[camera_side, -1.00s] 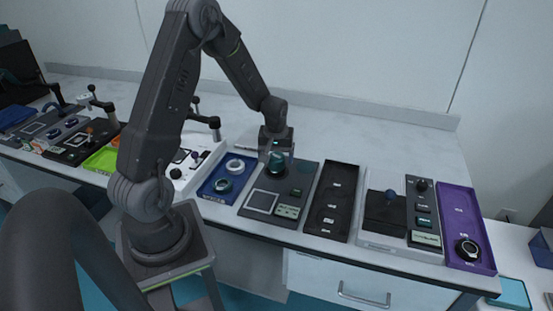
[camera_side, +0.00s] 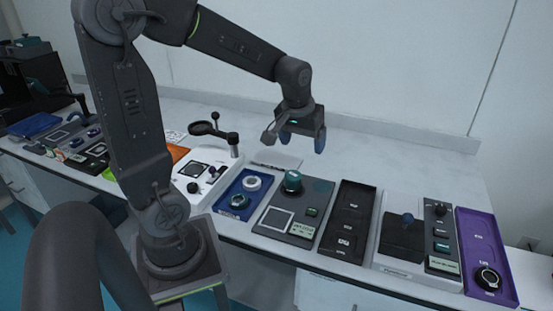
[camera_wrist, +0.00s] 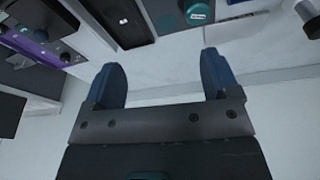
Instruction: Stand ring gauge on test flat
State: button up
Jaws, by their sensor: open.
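My gripper (camera_side: 302,142) hangs open and empty above the back of the bench; its blue fingers also show apart in the wrist view (camera_wrist: 161,68). Below it, a round teal-topped piece (camera_side: 292,181) stands upright on a dark grey panel (camera_side: 270,238), which also has a pale square. The teal top shows in the wrist view (camera_wrist: 198,14). A white ring (camera_side: 251,183) and a dark ring (camera_side: 238,201) lie in a blue tray (camera_side: 224,209). A black ring-shaped piece (camera_side: 488,278) lies in a purple tray (camera_side: 480,236). I cannot tell which piece is the ring gauge or which surface the test flat.
A black tray (camera_side: 349,218) lies right of the panel. Beyond it is a grey station with a dark block (camera_side: 402,237) and ball knob.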

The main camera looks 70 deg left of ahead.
jog(key=s+d+r+m+t, duration=0.1)
jog(key=s+d+r+m, duration=0.1)
jog(key=s+d, duration=0.4)
jog(key=s+d+r+m+t+h, duration=0.1)
jog(key=s+d+r+m+t, duration=0.1)
jog(key=s+d+m, duration=0.3)
jog(key=shift+s+d+r, duration=0.8)
jog(key=shift+s+d, duration=0.05)
jog(key=shift+d, duration=0.1)
jog(key=shift+c, duration=0.3)
dwell(0.3)
